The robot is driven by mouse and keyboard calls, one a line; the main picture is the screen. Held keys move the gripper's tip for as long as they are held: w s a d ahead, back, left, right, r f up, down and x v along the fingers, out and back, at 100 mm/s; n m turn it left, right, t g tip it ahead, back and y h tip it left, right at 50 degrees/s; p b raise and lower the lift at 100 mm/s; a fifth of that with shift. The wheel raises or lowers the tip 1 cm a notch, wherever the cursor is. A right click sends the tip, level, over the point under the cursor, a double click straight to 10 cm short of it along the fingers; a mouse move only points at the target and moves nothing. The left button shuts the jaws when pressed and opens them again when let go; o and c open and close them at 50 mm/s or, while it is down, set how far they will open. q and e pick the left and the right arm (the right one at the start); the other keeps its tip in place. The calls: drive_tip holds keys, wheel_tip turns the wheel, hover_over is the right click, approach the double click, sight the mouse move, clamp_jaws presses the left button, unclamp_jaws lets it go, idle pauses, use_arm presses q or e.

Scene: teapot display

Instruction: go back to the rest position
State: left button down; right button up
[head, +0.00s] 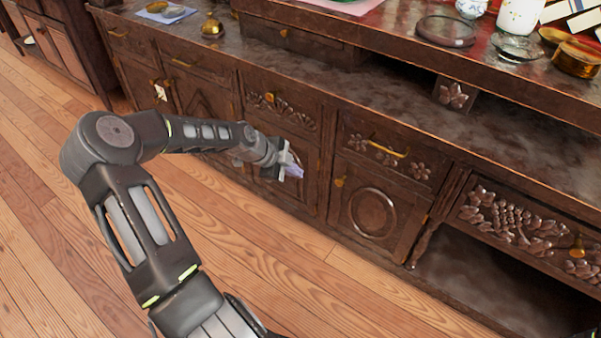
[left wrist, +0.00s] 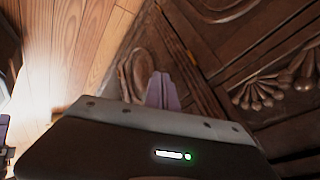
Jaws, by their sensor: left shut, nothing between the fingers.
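My left arm comes in from the left in the head view and stretches toward the front of a dark carved wooden cabinet (head: 372,212). My left gripper (head: 295,171) is beside the cabinet's lower doors, below the drawers. In the left wrist view its purple-grey fingers (left wrist: 162,90) are together, with nothing between them. I cannot tell from these views whether the fingertips touch the cabinet. My right gripper does not show.
A drawer with a brass handle (head: 388,148) is near my gripper. Wooden floor (head: 270,270) lies clear in front.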

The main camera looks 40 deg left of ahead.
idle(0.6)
use_arm(q)
drive_tip(key=s+d+f+n+g+h, duration=0.1)
drive_tip(key=s+d+f+n, duration=0.4)
drive_tip(key=d+n, duration=0.45)
drive_tip(key=s+d+f+n, duration=0.3)
drive_tip(key=d+f+n, duration=0.5)
drive_tip(key=d+n, duration=0.15)
drive_tip(key=s+d+f+m+g, duration=0.2)
drive_tip(key=s+d+g, duration=0.1)
drive_tip(key=s+d, duration=0.55)
drive_tip(key=s+d+f+m+g, duration=0.1)
drive_tip(key=s+d+f+g, duration=0.1)
drive_tip(key=s+d, duration=0.6)
wheel_tip(320, 180, up, 25)
drive_tip(key=s+p, duration=0.1)
drive_tip(key=p, duration=2.3)
